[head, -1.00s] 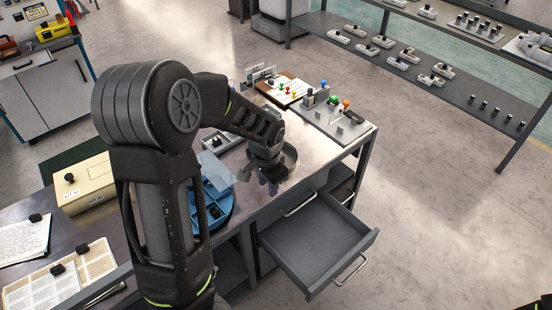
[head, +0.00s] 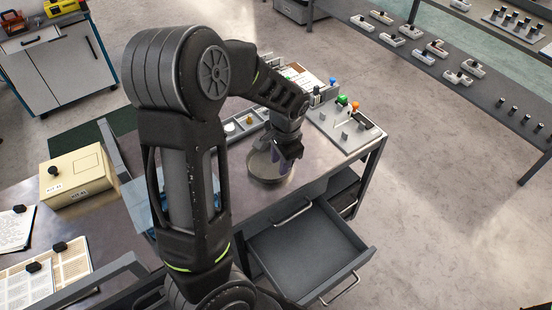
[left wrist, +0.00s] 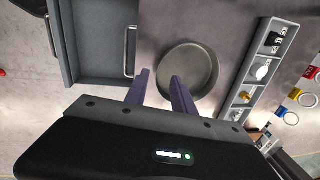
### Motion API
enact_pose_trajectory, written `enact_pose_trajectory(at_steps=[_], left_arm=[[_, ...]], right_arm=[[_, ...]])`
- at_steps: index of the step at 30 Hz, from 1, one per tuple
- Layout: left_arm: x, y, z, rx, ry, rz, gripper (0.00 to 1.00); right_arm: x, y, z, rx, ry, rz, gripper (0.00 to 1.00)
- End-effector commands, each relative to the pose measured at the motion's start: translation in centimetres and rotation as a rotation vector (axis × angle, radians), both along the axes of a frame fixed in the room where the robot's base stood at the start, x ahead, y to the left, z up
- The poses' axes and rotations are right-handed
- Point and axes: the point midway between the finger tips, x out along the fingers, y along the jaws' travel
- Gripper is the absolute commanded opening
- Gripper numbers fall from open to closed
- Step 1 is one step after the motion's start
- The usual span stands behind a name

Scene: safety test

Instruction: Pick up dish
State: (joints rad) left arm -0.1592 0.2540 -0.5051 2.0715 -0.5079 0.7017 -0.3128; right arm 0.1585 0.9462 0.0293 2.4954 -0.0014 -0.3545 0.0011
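The dish (head: 262,170) is a round, shallow, grey vessel standing upright on the workbench, near its front edge above the open drawer. It also shows in the left wrist view (left wrist: 190,68) and looks empty. My left gripper (head: 287,160) is over the right part of the dish in the head view and hides some of its rim. One finger overlaps the dish's rim, the other lies left of the dish. I cannot tell whether they touch it. My right gripper is not in view.
A grey drawer (head: 310,245) stands open below the bench edge. A compartment tray (left wrist: 248,57) with small items lies beside the dish. A panel with coloured knobs (head: 346,128) is at the bench's right end. A beige box (head: 78,178) stands at the left.

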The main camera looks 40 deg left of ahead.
Motion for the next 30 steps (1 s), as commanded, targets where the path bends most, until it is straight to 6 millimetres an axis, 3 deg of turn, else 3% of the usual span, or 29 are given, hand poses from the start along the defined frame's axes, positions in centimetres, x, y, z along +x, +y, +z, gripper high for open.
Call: enact_pose_trajectory(at_steps=[7, 15, 25, 30], left_arm=[[0.0, 0.0, -0.3, 0.000, 0.001, 0.000, 0.30], [0.1, 0.4, -2.6, 0.000, 0.001, 0.000, 0.30], [0.1, 0.4, -2.9, -0.001, 0.001, 0.001, 0.30], [0.2, 0.8, -4.8, 0.001, 0.005, 0.001, 0.30]], right_arm=[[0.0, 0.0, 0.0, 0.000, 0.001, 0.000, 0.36], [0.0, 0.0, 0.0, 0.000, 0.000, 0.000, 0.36], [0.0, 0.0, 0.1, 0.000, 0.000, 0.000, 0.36], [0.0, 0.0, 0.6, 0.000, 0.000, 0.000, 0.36]])
